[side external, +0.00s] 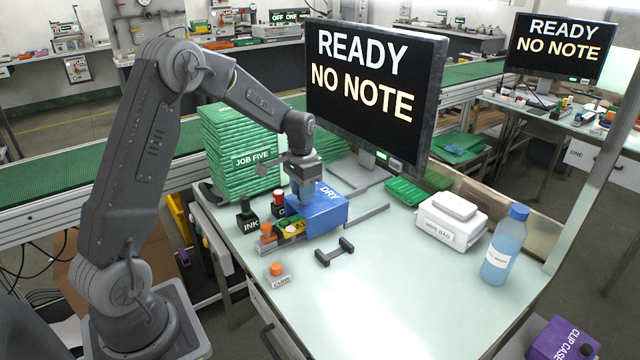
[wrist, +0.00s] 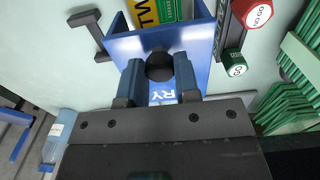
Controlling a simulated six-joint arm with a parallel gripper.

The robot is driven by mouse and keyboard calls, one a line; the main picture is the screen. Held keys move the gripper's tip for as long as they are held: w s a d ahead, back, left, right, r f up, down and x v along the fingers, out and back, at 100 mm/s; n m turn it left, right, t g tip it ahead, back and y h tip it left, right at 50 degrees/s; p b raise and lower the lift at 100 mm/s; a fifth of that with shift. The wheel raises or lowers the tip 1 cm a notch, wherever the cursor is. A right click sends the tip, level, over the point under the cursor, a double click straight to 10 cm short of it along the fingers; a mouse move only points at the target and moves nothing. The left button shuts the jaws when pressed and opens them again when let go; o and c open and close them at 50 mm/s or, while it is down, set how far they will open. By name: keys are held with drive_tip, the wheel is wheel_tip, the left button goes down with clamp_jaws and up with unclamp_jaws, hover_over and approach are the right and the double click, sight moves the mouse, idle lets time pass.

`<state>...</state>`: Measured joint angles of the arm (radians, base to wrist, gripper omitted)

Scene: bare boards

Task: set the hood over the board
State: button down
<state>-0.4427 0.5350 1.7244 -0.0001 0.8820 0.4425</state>
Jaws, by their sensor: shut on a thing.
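The blue hood, lettered DRY (side external: 325,213), is at the left-middle of the bench. My gripper (side external: 305,192) comes down on its top. In the wrist view my gripper (wrist: 159,82) is shut on the round black knob (wrist: 160,66) of the hood (wrist: 201,46). A yellow and green lettered piece (wrist: 145,12) shows past the hood's edge there; in the side view a yellow piece (side external: 291,231) sticks out at the hood's left end. I cannot tell whether it is the board, or whether the hood touches the bench.
A black two-ended holder (side external: 334,252) lies in front. The JOB FIVE stack (side external: 250,160) and monitor (side external: 372,92) stand behind.

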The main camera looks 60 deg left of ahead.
drive_tip(key=shift+s, duration=2)
drive_tip(key=c, duration=0.8)
unclamp_jaws()
drive_tip(key=shift+c, duration=0.2)
wheel_tip(320, 180, up, 14)
